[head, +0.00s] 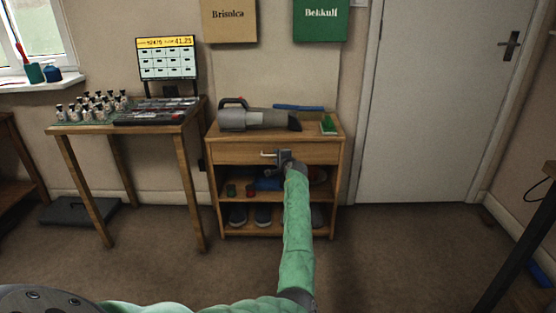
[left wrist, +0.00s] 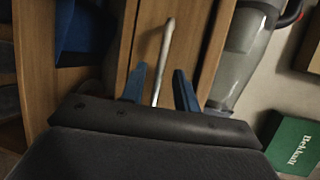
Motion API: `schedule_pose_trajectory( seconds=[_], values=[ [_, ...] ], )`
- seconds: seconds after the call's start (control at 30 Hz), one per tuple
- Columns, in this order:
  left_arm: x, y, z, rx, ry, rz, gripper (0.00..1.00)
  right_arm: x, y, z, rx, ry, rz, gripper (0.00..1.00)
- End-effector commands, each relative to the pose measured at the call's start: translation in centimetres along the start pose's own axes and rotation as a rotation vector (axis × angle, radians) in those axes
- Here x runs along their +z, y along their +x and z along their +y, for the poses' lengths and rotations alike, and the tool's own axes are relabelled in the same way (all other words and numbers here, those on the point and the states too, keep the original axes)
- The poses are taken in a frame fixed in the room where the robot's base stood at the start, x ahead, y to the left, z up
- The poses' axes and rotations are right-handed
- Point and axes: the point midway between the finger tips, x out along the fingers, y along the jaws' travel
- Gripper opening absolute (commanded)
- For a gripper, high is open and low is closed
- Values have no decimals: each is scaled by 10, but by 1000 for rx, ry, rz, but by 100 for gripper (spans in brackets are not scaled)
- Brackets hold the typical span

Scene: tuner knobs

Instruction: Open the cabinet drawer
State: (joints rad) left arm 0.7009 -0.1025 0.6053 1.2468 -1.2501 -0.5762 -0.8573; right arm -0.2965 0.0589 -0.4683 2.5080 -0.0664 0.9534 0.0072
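The wooden cabinet (head: 224,190) stands against the back wall, with one drawer (head: 235,153) below its top. The drawer front looks flush with the cabinet. A pale metal bar handle (head: 267,154) is on the drawer; it also shows in the left wrist view (left wrist: 165,48). My left gripper (head: 282,157) is at the handle and covers its right part in the head view. In the left wrist view, its two blue fingers (left wrist: 160,82) stand apart with the bar running between them, with gaps on both sides. My right gripper is not in view.
A handheld vacuum (head: 255,119) and a green box (head: 328,125) lie on the cabinet top. Shoes (head: 263,214) stand on its lowest shelf. A table (head: 150,130) with small bottles and a screen is to the left. A white door (head: 425,110) is to the right.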

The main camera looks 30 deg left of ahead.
Motion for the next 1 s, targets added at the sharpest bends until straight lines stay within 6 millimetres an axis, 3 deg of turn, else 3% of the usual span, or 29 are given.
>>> schedule_pose_trajectory(
  seconds=[0.4, 0.43, 0.6, 1.0],
  values=[
    [0, 10, 0, 0, -1, -1, 31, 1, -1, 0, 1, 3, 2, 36],
    [0, 10, 0, 1, -1, 0, 29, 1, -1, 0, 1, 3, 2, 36],
    [0, 10, 0, 1, -1, 0, 0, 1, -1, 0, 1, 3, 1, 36],
    [0, 9, -1, 0, 0, 0, 0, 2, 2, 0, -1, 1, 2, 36]
  ],
)
